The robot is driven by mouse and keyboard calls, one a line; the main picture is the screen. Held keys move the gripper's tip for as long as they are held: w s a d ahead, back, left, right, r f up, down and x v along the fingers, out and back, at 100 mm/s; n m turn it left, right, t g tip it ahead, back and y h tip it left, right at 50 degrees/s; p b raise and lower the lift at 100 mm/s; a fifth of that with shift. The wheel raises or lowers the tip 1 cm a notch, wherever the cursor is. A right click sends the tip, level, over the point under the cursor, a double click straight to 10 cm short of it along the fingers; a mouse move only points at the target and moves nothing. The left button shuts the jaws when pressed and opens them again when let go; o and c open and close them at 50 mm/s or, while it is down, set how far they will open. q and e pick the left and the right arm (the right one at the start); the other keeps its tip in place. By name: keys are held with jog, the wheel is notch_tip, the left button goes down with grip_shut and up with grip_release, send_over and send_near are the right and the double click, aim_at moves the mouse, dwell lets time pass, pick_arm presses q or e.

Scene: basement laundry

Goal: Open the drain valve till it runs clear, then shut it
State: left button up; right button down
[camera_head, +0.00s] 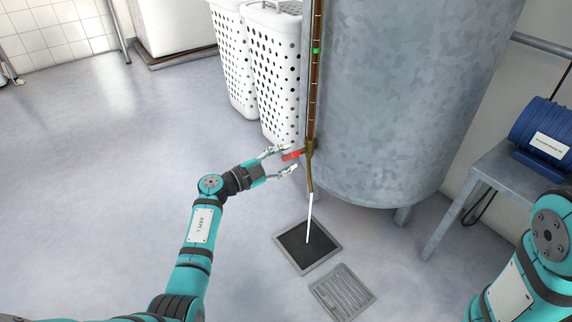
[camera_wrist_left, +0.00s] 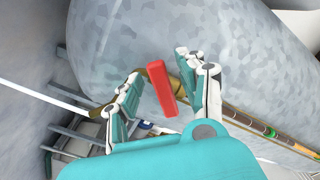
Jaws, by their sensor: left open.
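The drain valve's red handle (camera_head: 291,155) sticks out to the left of the brass pipe (camera_head: 310,178) at the tank's (camera_head: 405,90) lower front. A thin whitish stream (camera_head: 309,216) runs from the spout down into a dark square floor drain (camera_head: 318,248). My left gripper (camera_head: 280,162) is open, with its fingers on either side of the red handle. In the left wrist view the handle (camera_wrist_left: 161,88) stands between the spread fingers (camera_wrist_left: 165,85), with gaps visible. The stream (camera_wrist_left: 40,97) also shows there. My right arm shows at lower right; its gripper is out of view.
A vertical brown-filled gauge tube with a green mark (camera_head: 316,50) runs up the tank front. Two white perforated baskets (camera_head: 270,70) stand close behind my left gripper. A slatted grate (camera_head: 342,292) lies beside the drain. A blue machine (camera_head: 542,135) sits on a grey bench (camera_head: 505,172) at right. Floor at left is clear.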

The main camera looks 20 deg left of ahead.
pick_arm(q)
jog(key=shift+w+d, duration=0.2)
grip_shut()
dwell(0.3)
